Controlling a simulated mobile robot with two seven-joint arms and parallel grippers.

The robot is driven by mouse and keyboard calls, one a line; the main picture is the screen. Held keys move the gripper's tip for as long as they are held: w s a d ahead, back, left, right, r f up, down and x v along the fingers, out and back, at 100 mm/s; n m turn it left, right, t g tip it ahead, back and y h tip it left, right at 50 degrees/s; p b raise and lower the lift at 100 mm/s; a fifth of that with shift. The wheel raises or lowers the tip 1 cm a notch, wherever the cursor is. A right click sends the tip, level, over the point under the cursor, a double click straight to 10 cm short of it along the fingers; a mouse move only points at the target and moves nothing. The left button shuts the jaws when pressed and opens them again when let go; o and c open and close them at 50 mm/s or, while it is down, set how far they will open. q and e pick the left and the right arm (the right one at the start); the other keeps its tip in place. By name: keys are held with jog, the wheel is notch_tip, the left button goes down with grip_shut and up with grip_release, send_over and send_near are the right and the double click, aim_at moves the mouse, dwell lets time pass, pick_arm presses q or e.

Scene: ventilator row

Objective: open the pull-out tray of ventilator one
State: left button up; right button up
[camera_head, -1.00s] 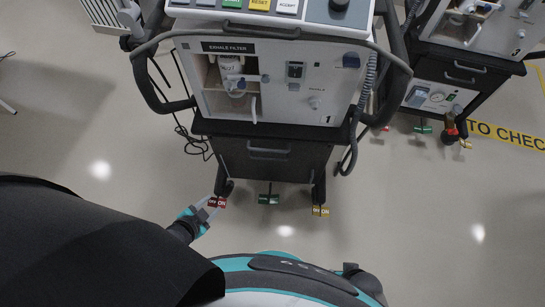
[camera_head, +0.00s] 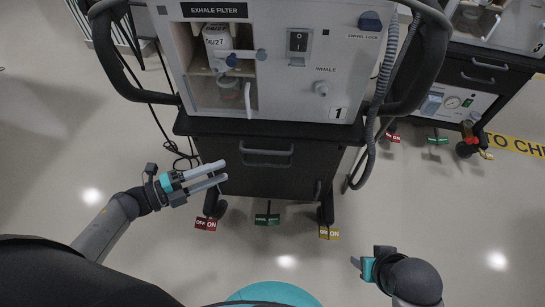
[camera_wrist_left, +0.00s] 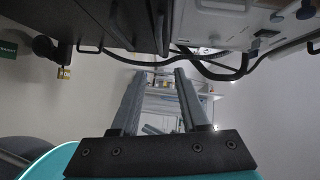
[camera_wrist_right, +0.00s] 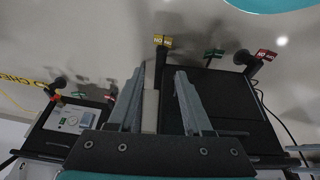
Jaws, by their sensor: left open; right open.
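Ventilator one (camera_head: 280,50) is a white unit marked "1" on a dark cart. Below its body is a dark drawer-like front (camera_head: 250,180) with a wide bar handle (camera_head: 266,152), seemingly closed flush. I take this front to be the pull-out tray. My left gripper (camera_head: 222,173) is open and empty, its fingers pointing right, just left of and below the handle. It also shows open in the left wrist view (camera_wrist_left: 160,75). My right gripper (camera_head: 356,263) is low at the right, apart from the cart. The right wrist view shows it open and empty (camera_wrist_right: 160,75).
Red (camera_head: 205,223), green (camera_head: 267,219) and yellow (camera_head: 329,232) pedals sit at the cart's base. A hose (camera_head: 369,150) hangs at the cart's right side. Another ventilator cart (camera_head: 470,75) stands at the right. The floor in front is clear.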

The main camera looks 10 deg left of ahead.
aim_at(270, 151)
pick_arm(q)
jog(key=shift+b+x, duration=1.75)
jog(key=shift+x, duration=5.8)
pick_arm(e)
jog(key=shift+w+a+r+t+y, duration=0.15)
jog(key=shift+w+a+r+t, duration=0.2)
jog(key=shift+r, duration=0.5)
jog(key=shift+w+a+r+t+y, duration=0.25)
jog(key=shift+r+t, duration=0.2)
jog(key=shift+r, duration=0.45)
jog(key=shift+w+a+r+t+y, duration=0.1)
jog(key=shift+w+a+r+t, duration=0.3)
jog(key=shift+r, duration=0.45)
pick_arm(q)
jog(key=shift+r, duration=0.1)
grip_shut()
